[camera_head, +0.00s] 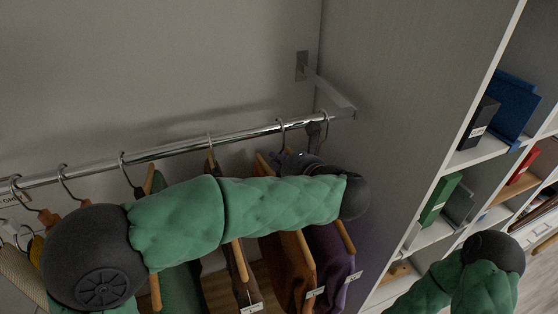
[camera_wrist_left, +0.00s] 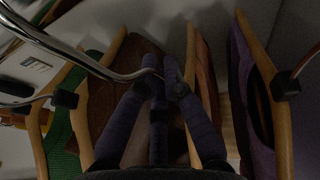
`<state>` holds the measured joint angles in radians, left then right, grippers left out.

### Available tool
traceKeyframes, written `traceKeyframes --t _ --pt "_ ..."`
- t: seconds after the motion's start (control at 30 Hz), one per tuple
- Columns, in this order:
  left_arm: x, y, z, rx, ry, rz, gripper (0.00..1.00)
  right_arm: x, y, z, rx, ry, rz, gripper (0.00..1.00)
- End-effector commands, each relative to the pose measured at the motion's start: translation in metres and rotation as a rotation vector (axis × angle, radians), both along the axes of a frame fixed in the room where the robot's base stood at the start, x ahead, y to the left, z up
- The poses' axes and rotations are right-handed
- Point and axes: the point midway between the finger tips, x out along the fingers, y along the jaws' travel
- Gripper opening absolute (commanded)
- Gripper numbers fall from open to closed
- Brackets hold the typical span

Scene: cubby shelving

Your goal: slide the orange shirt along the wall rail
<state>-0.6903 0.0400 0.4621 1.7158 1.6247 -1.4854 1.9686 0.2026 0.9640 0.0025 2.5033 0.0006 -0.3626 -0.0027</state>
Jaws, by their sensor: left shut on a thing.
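The orange shirt (camera_head: 287,265) hangs from a wooden hanger on the chrome wall rail (camera_head: 245,134), between a brown garment and a purple one. In the left wrist view the orange shirt (camera_wrist_left: 206,70) is just right of the fingers. My left gripper (camera_head: 285,156) is just below the rail, partly hidden behind my forearm. In the left wrist view its fingers (camera_wrist_left: 163,70) are closed together at a hanger hook, seemingly the orange shirt's. The exact contact is dark and partly hidden. My right gripper is not in view; only part of my right arm shows at lower right.
The purple garment (camera_head: 331,262) hangs close on the right, near the rail's end bracket (camera_head: 335,94) and the side panel (camera_head: 405,80). A green garment (camera_head: 181,270) and other hangers are to the left. Cubby shelves (camera_head: 480,153) with binders stand beyond the panel.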

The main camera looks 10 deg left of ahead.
Motion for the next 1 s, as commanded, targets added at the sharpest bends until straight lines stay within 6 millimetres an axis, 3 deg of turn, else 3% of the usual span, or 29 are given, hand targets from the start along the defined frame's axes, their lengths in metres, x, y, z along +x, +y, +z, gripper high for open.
traceKeyframes --t 0.03,0.07,0.13,0.57,1.0 --pt "0.0 0.0 0.001 0.0 -0.001 0.0 0.0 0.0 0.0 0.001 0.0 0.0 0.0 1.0" --pt "0.0 0.0 0.001 -0.001 -0.002 0.001 0.17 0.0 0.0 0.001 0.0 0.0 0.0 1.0" --pt "0.0 0.0 0.001 -0.001 -0.002 0.001 0.36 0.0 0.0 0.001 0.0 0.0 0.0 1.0" --pt "-0.003 -0.004 0.003 0.0 -0.002 -0.002 0.36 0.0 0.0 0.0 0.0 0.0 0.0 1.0" --pt "-0.054 -0.057 0.03 0.0 -0.003 -0.003 0.36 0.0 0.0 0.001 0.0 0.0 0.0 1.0"
